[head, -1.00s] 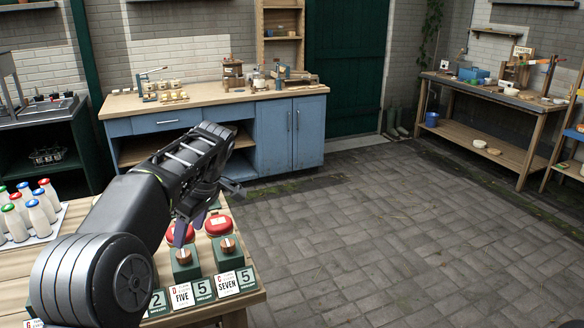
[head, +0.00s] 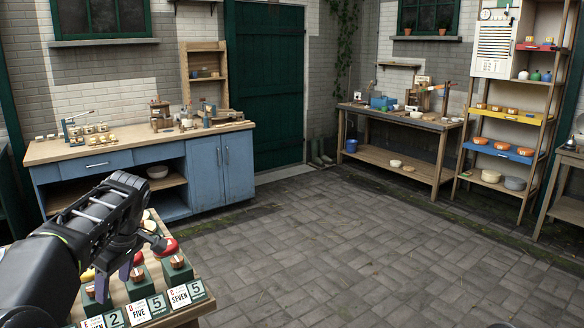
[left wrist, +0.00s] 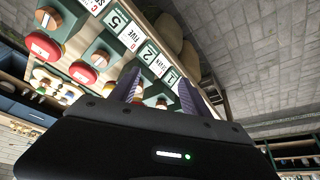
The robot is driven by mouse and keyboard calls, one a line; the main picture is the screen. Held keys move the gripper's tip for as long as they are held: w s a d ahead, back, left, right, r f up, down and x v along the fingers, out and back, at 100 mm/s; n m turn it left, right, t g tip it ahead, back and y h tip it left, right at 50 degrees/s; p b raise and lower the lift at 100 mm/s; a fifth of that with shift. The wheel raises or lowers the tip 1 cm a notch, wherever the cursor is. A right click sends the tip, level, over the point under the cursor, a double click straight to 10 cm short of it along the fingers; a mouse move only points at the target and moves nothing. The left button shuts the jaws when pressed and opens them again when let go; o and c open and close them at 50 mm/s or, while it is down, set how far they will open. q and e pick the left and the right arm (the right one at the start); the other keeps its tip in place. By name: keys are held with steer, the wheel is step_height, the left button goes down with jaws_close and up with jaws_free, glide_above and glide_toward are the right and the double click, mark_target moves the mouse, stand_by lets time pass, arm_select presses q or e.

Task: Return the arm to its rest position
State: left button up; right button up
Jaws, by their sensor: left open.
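My left arm comes in from the lower left of the head view. Its gripper (head: 133,264) hangs above the near wooden table (head: 190,312), close to the green boxes with number cards. In the left wrist view the two purple fingers (left wrist: 158,92) stand apart with nothing held between them. Green boxes with copper-coloured tops and cards reading FIVE and SEVEN (head: 179,296) stand along the table edge. A red round lid (head: 166,246) lies behind them, partly hidden by the gripper. My right gripper is not in view.
A blue workbench (head: 225,165) with small items stands against the back wall. A wooden bench (head: 400,168) and a tall shelf (head: 497,140) with colored boards stand at the right. The paved floor (head: 350,250) between is clear.

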arm_select(q)
steer(key=w+d+f+m+t+h, duration=0.2)
steer(key=w+d+f+m+t, duration=0.2)
steer(key=w+d+f+m, duration=0.4)
steer(key=s+d+f+m+h, duration=0.1)
steer(key=d+f+m+h, duration=0.1)
steer(key=d+f, duration=0.5)
steer(key=s+d+f+m+h, duration=0.1)
steer(key=d+f+m, duration=0.1)
steer(key=d+f, duration=0.5)
steer(key=s+d+f+m+h, duration=0.1)
steer(key=s+d+f, duration=0.2)
steer(key=s+f, duration=0.45)
steer(key=s+d+f+m+h, duration=0.1)
steer(key=s+d+f+m, duration=0.1)
steer(key=s+f, duration=0.5)
steer(key=s+d+f+g, duration=0.1)
steer(key=s+f, duration=0.2)
steer(key=s, duration=0.3)
steer(key=s+d+f+n+g+h, duration=0.1)
steer(key=s+d+f+g, duration=0.1)
steer(key=s, duration=0.5)
steer(key=s+d+f+g, duration=0.1)
steer(key=s+d+f, duration=0.1)
steer(key=s, duration=0.5)
steer(key=shift+s+f+g+h, duration=0.2)
steer(key=shift+f+g+h, duration=0.1)
steer(key=shift+f, duration=0.6)
